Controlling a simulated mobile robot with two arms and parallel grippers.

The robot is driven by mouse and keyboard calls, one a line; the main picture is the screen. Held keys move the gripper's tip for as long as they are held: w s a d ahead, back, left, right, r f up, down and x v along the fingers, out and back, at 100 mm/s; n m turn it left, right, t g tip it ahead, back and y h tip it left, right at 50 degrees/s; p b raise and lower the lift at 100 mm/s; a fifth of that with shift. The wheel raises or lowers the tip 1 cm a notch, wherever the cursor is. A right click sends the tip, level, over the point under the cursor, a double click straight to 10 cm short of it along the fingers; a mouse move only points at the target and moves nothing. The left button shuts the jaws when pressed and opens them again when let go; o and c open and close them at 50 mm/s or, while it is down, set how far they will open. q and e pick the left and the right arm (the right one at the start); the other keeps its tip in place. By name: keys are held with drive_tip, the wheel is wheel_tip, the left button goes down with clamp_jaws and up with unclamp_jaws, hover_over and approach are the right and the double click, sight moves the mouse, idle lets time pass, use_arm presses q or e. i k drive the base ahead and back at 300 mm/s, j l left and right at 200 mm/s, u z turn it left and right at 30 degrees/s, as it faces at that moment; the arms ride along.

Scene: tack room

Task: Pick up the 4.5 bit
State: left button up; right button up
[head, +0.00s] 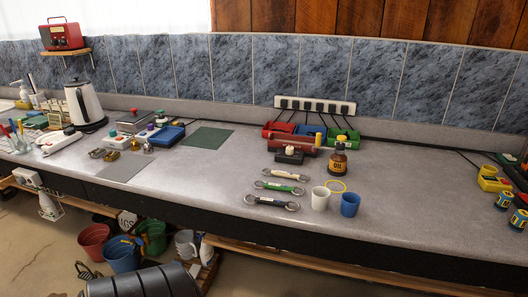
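Three bits lie side by side on the grey counter (225,180), each a bar with a ring at both ends. The farthest bit (286,174) has a cream bar, the middle bit (279,187) a green bar, and the nearest bit (271,202) a dark bar with a small pale mark. Any size marking is too small to read, so I cannot tell which is the 4.5 bit. Neither of my grippers is in view.
A white cup (320,199), a blue cup (349,205), a yellow ring (336,186) and an oil bottle (338,158) stand right of the bits.

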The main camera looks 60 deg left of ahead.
sight(271, 202)
drive_tip(key=u, duration=1.65)
